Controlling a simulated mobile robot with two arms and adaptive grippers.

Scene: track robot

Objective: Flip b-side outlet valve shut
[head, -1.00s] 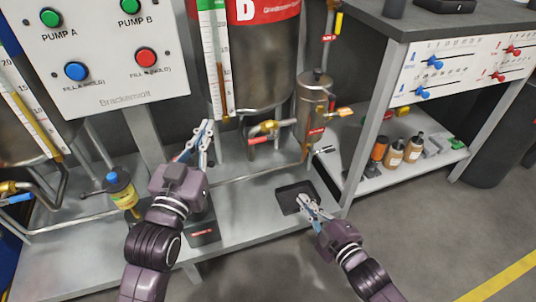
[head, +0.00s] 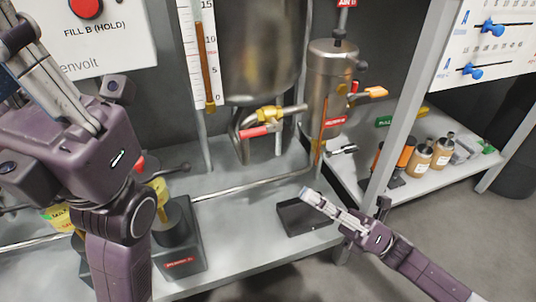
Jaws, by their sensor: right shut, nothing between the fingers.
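The outlet valve under the B tank has a brass body (head: 268,115) and a red lever handle (head: 256,132). The lever lies roughly along the pipe, pointing left. No gripper touches it. My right gripper (head: 308,196) is shut and empty, over the black tray below and right of the valve. My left gripper (head: 22,45) is large and close to the camera at the upper left, well left of the valve. Its fingers point up and left, partly seen along their length, so its opening is unclear.
The steel B tank (head: 262,50) and its level gauge (head: 204,60) stand above the valve. A steel canister (head: 330,75) with an orange lever (head: 376,92) is to the right. A black tray (head: 290,224) lies on the bench shelf. Bottles (head: 419,160) stand on the right shelf.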

